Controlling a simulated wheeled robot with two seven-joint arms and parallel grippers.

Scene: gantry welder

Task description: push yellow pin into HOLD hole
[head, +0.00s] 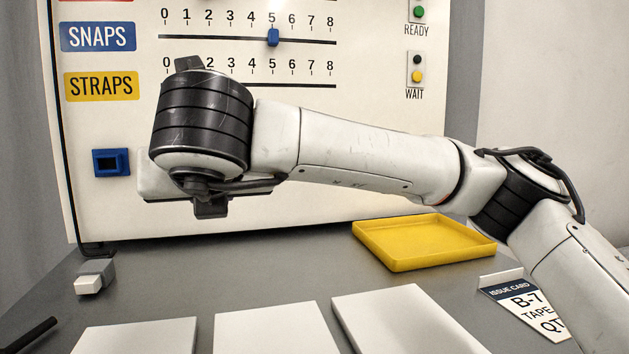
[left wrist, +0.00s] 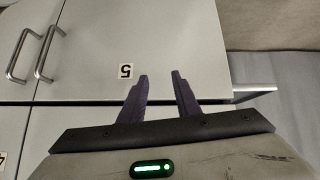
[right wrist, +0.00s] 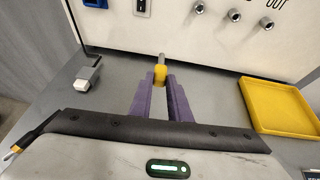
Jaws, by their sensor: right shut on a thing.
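My right gripper (right wrist: 160,82) is shut on a yellow pin (right wrist: 160,75), whose grey metal end points toward the upright panel (right wrist: 190,40). The pin shows clear of the panel, above the grey counter. In the head view my right arm crosses in front of the panel (head: 300,220) and hides the gripper and pin. No HOLD label is readable. A small plate (right wrist: 142,8) with a dark spot is on the panel ahead of the pin, cut by the top edge. My left gripper (left wrist: 161,76) is open and empty, in front of pale drawer fronts marked 5.
A yellow tray (head: 425,242) stands at the panel's foot. Three pale slabs (head: 265,330), an issue card (head: 525,300) and a grey and white block (head: 93,277) are on the counter. Metal studs (right wrist: 233,15) stick out of the panel. WAIT (head: 416,72) shows a yellow spot.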

